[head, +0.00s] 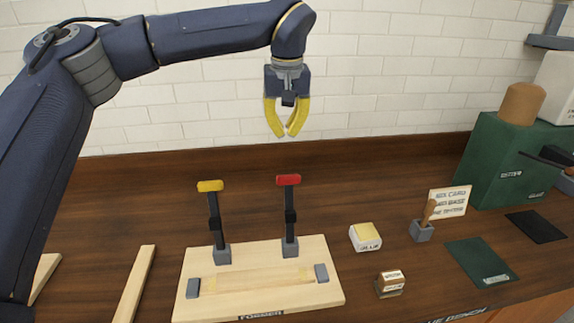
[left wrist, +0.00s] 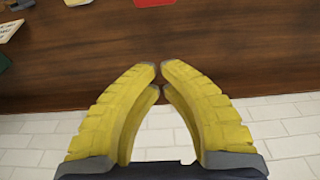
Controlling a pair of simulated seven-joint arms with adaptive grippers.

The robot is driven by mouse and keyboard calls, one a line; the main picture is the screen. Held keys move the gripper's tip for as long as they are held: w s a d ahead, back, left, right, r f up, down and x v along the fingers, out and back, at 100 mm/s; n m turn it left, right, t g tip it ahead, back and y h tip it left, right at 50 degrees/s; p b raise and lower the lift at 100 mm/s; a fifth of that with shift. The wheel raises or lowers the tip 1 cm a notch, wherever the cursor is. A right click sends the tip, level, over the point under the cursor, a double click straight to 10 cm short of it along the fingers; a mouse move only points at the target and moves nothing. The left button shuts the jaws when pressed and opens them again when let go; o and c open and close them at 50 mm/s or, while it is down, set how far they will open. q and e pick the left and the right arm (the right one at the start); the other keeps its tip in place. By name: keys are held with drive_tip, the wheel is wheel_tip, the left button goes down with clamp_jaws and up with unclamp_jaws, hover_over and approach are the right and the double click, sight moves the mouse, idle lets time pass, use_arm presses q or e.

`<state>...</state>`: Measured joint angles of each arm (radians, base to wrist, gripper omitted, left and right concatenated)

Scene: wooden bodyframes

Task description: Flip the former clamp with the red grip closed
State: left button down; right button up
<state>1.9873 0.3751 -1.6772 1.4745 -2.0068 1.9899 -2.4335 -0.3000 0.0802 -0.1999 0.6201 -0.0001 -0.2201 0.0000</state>
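The former board (head: 188,272) lies on the bench, a pale wooden plate with a thin strip (head: 258,281) between two small grey blocks. The clamp with the red grip (head: 288,180) stands on the board's back right. Its black lever is upright above a grey base (head: 290,247). A red patch, likely this grip, shows at the top edge of the left wrist view (left wrist: 154,3). A similar clamp with a yellow grip (head: 210,186) stands upright to its left. My left gripper (head: 286,134) hangs fingers-down above and behind the red grip, empty, its yellow fingertips a narrow gap apart.
Right of the board stand a yellow-topped block (head: 365,238), a small box (head: 390,284), a grey holder (head: 421,231) and a sign card (head: 450,201). A green machine (head: 505,160) stands far right. Wooden bars (head: 135,285) lie at left. A white brick wall (head: 390,85) is behind.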

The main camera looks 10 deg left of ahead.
use_arm(q)
drive_tip(key=shift+f, duration=0.1)
wheel_tip(320, 180, down, 10)
drive_tip(key=w, duration=0.2)
drive_tip(key=s, duration=0.3)
drive_tip(key=s+r, duration=0.1)
drive_tip(key=shift+s+d, duration=0.15)
drive_tip(key=shift+d, duration=0.15)
